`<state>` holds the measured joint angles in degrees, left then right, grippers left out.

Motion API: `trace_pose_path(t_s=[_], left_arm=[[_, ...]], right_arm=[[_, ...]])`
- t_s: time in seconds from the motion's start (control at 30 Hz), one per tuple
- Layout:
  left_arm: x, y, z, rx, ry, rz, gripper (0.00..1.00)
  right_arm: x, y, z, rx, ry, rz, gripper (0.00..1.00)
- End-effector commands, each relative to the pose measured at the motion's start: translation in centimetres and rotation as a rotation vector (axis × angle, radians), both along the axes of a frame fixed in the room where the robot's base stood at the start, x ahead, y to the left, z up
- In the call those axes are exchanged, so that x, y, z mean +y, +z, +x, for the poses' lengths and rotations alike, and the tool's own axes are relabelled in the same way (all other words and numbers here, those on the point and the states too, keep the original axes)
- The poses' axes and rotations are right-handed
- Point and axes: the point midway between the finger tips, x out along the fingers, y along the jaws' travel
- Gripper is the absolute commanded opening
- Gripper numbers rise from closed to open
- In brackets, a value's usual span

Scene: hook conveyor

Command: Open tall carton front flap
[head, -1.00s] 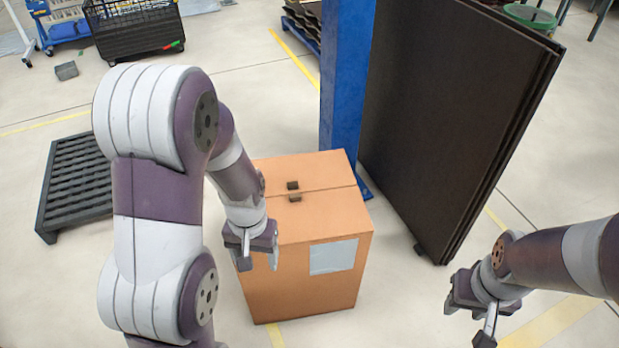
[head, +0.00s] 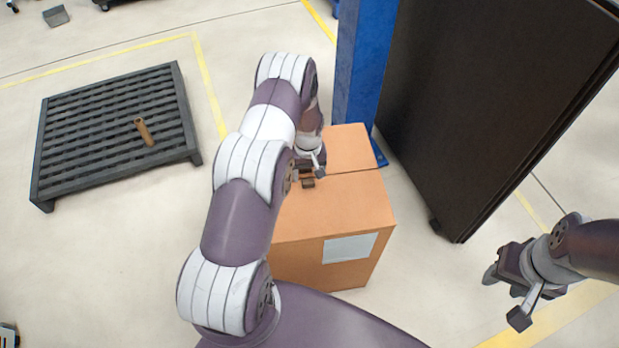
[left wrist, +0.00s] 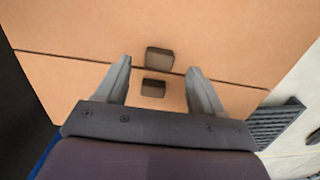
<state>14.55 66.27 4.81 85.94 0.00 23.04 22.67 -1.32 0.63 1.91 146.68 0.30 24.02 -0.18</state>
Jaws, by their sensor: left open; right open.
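The tall orange-brown carton (head: 330,215) stands upright on the floor, its top shut by two flaps that meet at a seam. A small dark tab (head: 307,182) sits on the front flap by the seam; in the left wrist view this front tab (left wrist: 160,60) and a rear tab (left wrist: 153,88) lie on opposite sides of the seam. My left gripper (head: 308,170) is open over the carton top, its fingers either side of the tabs in the wrist view. I cannot tell whether they touch. My right gripper (head: 512,290) is open and empty, right of the carton.
A blue post (head: 364,70) stands just behind the carton. Tall dark panels (head: 480,100) stand to its right. Clear floor lies between carton and right gripper.

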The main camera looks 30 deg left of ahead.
Motion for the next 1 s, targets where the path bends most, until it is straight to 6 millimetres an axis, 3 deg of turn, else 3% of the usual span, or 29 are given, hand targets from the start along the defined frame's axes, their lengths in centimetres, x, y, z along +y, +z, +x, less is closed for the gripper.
trace_pose_path(t_s=[0.1,0.23,0.6,0.67,0.8,0.83,1.0], left_arm=[[0.0,-2.3,0.0,0.001,-0.001,-0.001,0.68],[0.0,-3.8,0.0,0.0,-0.001,0.0,0.68],[0.0,-4.5,0.1,-0.002,-0.001,0.0,0.68],[0.0,-4.5,0.1,-0.001,-0.002,0.0,0.52],[0.0,-4.5,0.0,-0.001,-0.002,0.001,0.06],[0.0,-4.5,0.0,-0.001,-0.002,0.001,0.0],[0.0,-4.4,0.1,-0.005,-0.002,0.004,0.0]], right_arm=[[0.0,0.1,0.0,0.0,0.0,0.0,0.43],[0.0,0.1,0.0,0.0,0.0,0.0,0.43],[0.0,0.1,0.0,0.0,0.0,0.0,0.43],[0.0,0.1,0.0,0.0,0.0,0.0,0.43],[0.0,0.1,0.0,0.0,0.0,0.0,0.43],[0.0,0.1,0.0,0.0,0.0,0.0,0.43],[0.0,0.0,0.0,0.0,0.0,0.0,0.43]])
